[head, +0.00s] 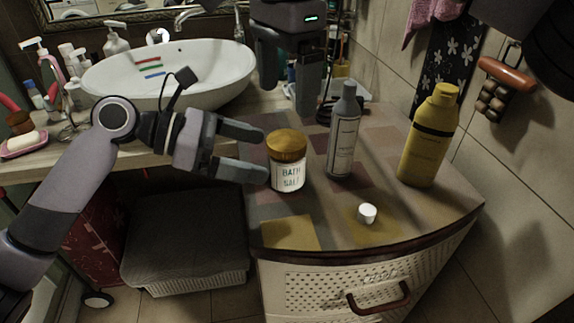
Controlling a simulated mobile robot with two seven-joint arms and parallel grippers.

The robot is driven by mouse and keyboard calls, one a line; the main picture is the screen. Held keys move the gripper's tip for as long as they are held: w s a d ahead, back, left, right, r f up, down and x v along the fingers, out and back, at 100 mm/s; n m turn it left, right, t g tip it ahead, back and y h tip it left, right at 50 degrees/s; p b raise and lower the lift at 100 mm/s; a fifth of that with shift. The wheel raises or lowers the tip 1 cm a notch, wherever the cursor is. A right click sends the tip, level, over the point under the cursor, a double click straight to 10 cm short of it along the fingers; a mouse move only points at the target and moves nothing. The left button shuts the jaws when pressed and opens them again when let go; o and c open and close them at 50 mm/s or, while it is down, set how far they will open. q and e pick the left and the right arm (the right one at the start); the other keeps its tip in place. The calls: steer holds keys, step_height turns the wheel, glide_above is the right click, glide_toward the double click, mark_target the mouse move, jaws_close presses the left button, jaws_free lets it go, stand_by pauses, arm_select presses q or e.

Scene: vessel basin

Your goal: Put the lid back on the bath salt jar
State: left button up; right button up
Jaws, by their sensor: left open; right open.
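The bath salt jar (288,178) stands upright on the cabinet top, its white label reading "BATH SALT". The golden-brown lid (287,146) sits on top of the jar's mouth; I cannot tell whether it is fully seated. My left gripper (264,156) is open and level, its two fingers pointing right at the jar, with the tips close to its left side. I cannot tell whether they touch it. My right gripper (287,102) is open, pointing down from above, behind and above the jar, and holds nothing.
A grey bottle (343,140) stands just right of the jar, and a yellow bottle (428,140) farther right. A small white cap (367,213) lies near the front edge. A white basin (170,80) is at the back left. The front of the cabinet top (320,232) is mostly clear.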

mark_target(286, 161)
arm_select(q)
steer(key=x, duration=0.6)
steer(key=shift+d+f, duration=0.15)
steer(key=shift+d, duration=0.15)
jaws_close()
arm_select(e)
steer(key=shift+m, duration=2.3)
steer(key=shift+f, duration=0.1)
steer(key=shift+f, duration=3.95)
